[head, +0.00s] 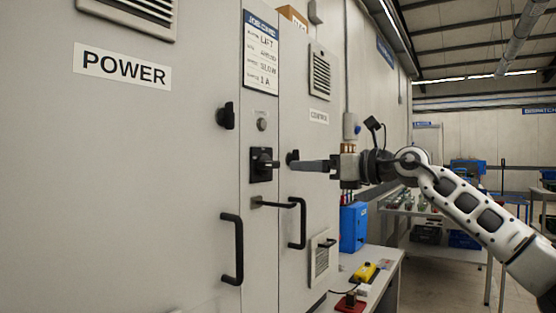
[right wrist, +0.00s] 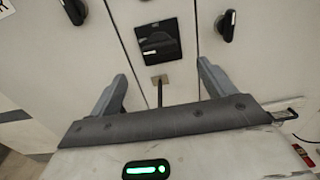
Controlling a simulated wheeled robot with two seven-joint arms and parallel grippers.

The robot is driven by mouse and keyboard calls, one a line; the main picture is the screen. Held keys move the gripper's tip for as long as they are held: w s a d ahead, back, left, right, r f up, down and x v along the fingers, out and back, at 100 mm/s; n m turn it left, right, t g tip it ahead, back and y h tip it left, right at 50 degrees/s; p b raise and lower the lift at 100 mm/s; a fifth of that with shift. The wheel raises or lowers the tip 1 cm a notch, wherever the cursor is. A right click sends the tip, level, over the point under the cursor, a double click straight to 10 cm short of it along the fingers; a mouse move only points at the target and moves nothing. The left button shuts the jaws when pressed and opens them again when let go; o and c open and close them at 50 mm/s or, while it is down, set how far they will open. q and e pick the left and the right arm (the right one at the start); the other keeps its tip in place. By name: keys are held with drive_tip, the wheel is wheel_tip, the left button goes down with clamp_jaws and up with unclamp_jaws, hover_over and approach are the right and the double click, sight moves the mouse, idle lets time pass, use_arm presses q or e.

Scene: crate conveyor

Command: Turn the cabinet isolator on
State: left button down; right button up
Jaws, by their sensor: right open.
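The cabinet isolator (head: 262,165) is a black square plate with a black rotary handle on the grey cabinet front, in the middle of the head view. Its handle lies about level. It also shows at the top middle of the right wrist view (right wrist: 158,42), with a pale mark on the handle. My right gripper (head: 296,166) is just right of the isolator in the head view, apart from it. In the right wrist view its two grey fingers are spread wide and empty, with the isolator ahead between and beyond the tips. My left gripper is not in view.
Black door knobs (head: 226,116) sit on both sides of the isolator. A small lever (head: 275,204) sticks out below it. Black pull handles (head: 232,250) stand out lower on the doors. A bench with a yellow control box (head: 365,272) stands at the lower right.

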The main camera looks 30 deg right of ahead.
sight(274, 164)
drive_tip(key=p+x, duration=0.2)
drive_tip(key=x, duration=0.7)
drive_tip(key=shift+w+a, duration=0.1)
drive_tip(key=shift+w, duration=0.1)
drive_tip(key=c, duration=1)
